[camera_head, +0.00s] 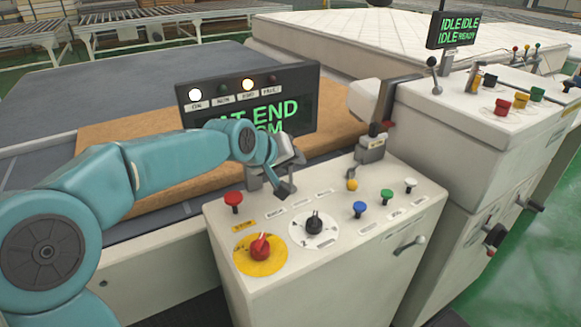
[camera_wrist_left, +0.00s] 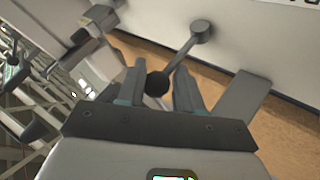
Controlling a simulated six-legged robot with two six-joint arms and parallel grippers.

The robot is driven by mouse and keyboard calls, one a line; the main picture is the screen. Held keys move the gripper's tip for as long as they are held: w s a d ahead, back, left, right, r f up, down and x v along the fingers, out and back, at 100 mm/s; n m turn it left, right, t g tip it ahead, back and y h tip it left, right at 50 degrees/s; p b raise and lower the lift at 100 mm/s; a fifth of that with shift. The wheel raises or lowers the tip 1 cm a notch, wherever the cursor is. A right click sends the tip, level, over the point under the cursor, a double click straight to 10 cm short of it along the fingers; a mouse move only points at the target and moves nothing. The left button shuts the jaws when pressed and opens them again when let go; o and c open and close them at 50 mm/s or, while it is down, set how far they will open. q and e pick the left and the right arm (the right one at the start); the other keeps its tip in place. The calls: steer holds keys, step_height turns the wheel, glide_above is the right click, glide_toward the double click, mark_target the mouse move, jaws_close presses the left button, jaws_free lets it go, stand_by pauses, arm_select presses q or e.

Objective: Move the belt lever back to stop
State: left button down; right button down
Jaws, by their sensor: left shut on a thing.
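My left gripper (camera_head: 284,188) is over the back left of the white control console (camera_head: 325,283). In the left wrist view, its two fingers (camera_wrist_left: 157,92) are on either side of a round black knob (camera_wrist_left: 157,83) and shut on it. A grey lever rod (camera_wrist_left: 181,58) runs from this knob to a round grey pivot (camera_wrist_left: 201,29). In the head view my gripper hides most of this lever, and I cannot read a stop mark beside it. My right gripper is not in view.
A display (camera_head: 293,104) reads "AT END", its lower line partly hidden. The console carries a red knob (camera_head: 260,248), a black dial (camera_head: 314,222), push buttons and another lever unit (camera_head: 371,148). A second console (camera_head: 470,105) stands right. A white mattress (camera_head: 330,38) lies behind.

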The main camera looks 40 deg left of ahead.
arm_select(q)
steer(key=shift+d, duration=0.15)
steer(key=c, duration=0.8)
jaws_free()
steer(key=shift+w, duration=0.15)
steer(key=shift+o, duration=0.2)
steer(key=shift+s+r, duration=0.1)
steer(key=shift+s, duration=0.1)
steer(key=v, duration=1.6)
steer(key=shift+p, duration=0.45)
